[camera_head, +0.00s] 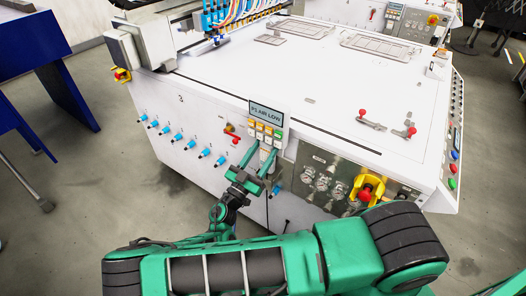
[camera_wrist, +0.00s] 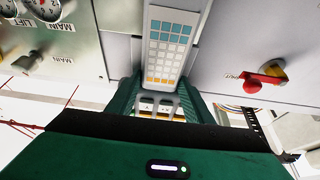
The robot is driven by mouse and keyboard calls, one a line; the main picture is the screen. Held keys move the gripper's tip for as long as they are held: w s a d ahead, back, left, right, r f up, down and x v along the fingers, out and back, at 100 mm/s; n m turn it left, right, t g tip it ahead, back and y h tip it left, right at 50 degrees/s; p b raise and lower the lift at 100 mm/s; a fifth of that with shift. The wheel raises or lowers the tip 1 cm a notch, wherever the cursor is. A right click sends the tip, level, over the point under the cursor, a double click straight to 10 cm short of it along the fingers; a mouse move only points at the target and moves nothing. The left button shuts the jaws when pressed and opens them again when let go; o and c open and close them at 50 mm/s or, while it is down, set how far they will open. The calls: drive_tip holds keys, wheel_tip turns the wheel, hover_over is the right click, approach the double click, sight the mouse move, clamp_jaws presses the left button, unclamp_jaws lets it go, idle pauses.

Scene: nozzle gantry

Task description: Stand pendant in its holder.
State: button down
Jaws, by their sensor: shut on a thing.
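In the wrist view, a pale keypad face with teal, white and orange keys (camera_wrist: 170,45) shows just beyond my green fingers (camera_wrist: 160,100). A grey forked part lies between the fingers. I cannot make out the holder for certain, or whether the pendant touches it.
The white machine (camera_head: 300,80) fills the middle. Right of the pendant are gauges (camera_head: 322,183) and a red knob on a yellow mount (camera_head: 367,190). Left are a red valve handle (camera_head: 231,129) and several blue fittings (camera_head: 176,136). A blue table (camera_head: 55,80) stands at far left.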

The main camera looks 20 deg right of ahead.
sight(265, 160)
drive_tip(key=shift+f, duration=0.1)
drive_tip(key=shift+f, duration=1.45)
drive_tip(key=shift+d+f, duration=0.1)
drive_tip(key=shift+f, duration=2.65)
drive_tip(key=c, duration=0.8)
unclamp_jaws()
